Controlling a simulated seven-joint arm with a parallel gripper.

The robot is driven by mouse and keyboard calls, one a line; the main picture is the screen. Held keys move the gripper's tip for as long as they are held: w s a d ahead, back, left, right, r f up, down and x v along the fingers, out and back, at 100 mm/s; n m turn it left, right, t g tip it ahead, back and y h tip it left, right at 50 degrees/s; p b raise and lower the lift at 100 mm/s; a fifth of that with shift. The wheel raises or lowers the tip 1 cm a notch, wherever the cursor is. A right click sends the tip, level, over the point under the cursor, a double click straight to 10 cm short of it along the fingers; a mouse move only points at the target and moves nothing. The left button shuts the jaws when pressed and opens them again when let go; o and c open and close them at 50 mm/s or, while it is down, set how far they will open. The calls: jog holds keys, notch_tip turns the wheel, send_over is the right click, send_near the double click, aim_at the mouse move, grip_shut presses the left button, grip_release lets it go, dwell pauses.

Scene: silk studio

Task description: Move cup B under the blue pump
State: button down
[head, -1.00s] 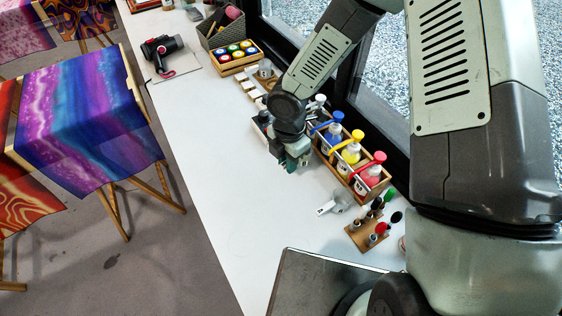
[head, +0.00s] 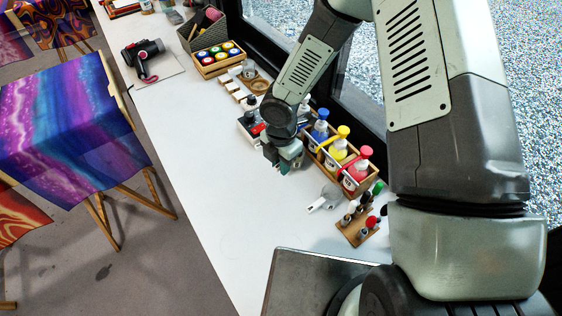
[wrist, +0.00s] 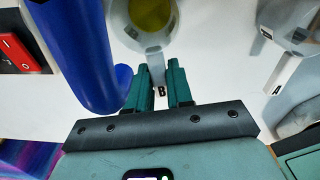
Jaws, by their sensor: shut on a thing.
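Cup B (wrist: 150,20) is a clear cup in the wrist view, with olive-yellow showing inside it. Its handle (wrist: 160,88), marked B, is between the teal fingertips of my gripper (wrist: 166,88), which is shut on it. The blue pump (head: 320,124) stands in the wooden rack in the head view. Its large curved blue spout (wrist: 85,45) shows just left of the cup in the wrist view. In the head view my gripper (head: 286,162) is beside the rack, and cup B is hidden there.
Yellow (head: 338,147) and red (head: 355,168) pump bottles share the rack. Cup A (head: 326,199) stands in front of it and also shows in the wrist view (wrist: 290,25). A wooden marker stand (head: 355,228) is nearer. The white table is clear to the left.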

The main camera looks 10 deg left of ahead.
jog(key=shift+f, duration=0.4)
jog(key=c, duration=0.9)
grip_release()
notch_tip(320, 180, up, 11)
jog(key=shift+f, duration=0.1)
